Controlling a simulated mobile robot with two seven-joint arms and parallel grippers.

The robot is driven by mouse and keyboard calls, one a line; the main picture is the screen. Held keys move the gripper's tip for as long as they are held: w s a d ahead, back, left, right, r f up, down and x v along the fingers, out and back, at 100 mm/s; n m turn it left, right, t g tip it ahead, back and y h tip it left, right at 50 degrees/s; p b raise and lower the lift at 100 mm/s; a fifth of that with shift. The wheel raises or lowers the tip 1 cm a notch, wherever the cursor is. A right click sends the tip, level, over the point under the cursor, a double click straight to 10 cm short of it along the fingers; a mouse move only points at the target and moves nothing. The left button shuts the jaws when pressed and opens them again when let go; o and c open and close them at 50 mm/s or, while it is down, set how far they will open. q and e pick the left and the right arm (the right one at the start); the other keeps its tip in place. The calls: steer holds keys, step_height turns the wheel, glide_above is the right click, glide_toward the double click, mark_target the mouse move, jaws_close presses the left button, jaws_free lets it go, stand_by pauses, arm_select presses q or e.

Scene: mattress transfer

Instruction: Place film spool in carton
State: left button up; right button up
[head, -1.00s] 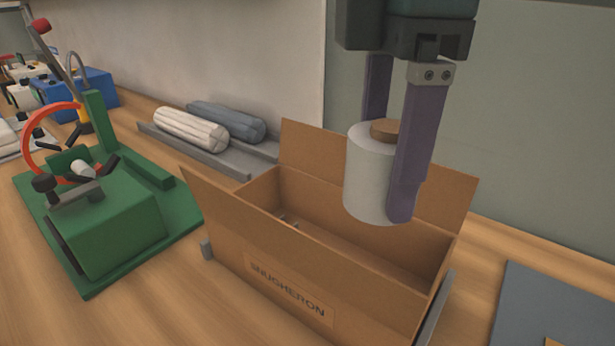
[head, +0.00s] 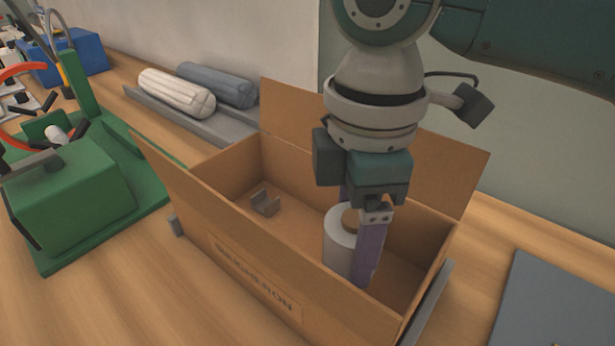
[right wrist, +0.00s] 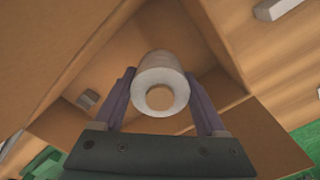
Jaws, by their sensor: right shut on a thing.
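The film spool (head: 340,240) is a white roll with a brown core end facing up. It stands upright inside the open carton (head: 215,245), in the right half. My right gripper (head: 362,262) reaches down into the carton and is shut on the spool; the near purple finger covers part of it. In the right wrist view the spool (right wrist: 160,84) sits between both fingers, its brown core toward the camera. Whether its base touches the carton floor I cannot tell. The carton's flaps stand open. My left gripper is not in view.
A small grey bracket (head: 265,203) lies on the carton floor at left. A green machine (head: 75,190) stands left of the carton. White (head: 176,92) and grey-blue (head: 218,85) rolls lie on a grey tray behind. A dark grey mat (head: 555,300) lies at right.

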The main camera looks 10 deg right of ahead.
mark_target(357, 216)
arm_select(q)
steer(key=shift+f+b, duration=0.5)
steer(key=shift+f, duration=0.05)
arm_select(e)
steer(key=shift+f, duration=2.35)
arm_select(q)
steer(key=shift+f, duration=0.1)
arm_select(e)
steer(key=shift+f, duration=0.2)
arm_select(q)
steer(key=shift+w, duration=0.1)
arm_select(e)
steer(key=o, duration=1.5)
steer(key=shift+r, duration=0.1)
arm_select(q)
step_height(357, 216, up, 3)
steer(key=p, duration=0.2)
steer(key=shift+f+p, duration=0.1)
steer(key=shift+p, duration=0.2)
arm_select(e)
step_height(357, 216, up, 12)
steer(key=shift+r, duration=0.1)
